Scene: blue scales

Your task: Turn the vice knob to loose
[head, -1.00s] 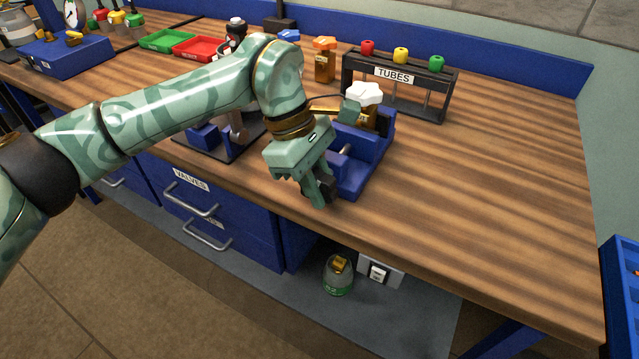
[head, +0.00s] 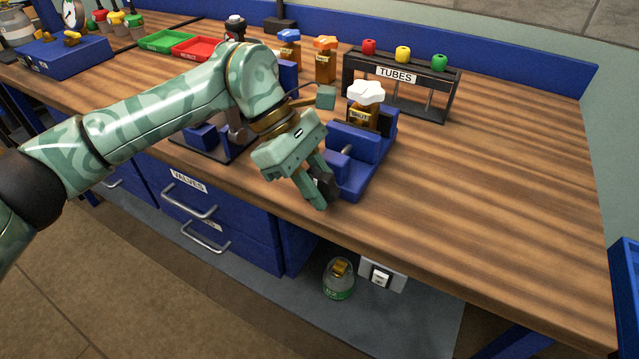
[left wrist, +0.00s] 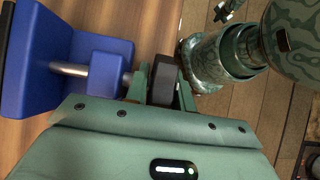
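The blue vice (head: 362,172) sits at the front edge of the wooden bench, with a metal screw rod between its blue blocks. Its dark knob (head: 328,185) is at the near end, past the bench edge. My left gripper (head: 318,188) reaches down to the knob, with one finger on each side. The left wrist view shows the dark knob (left wrist: 162,84) close between the two green fingers (left wrist: 162,92), beside the vice's blue block (left wrist: 106,75) and rod. The fingers look closed on it.
An amber bottle with a white cap (head: 365,92) stands at the vice's far side; its contact with the jaws is unclear. A TUBES rack (head: 420,100) and two amber bottles are behind. Bare bench (head: 500,180) lies to the right. Blue drawers are below.

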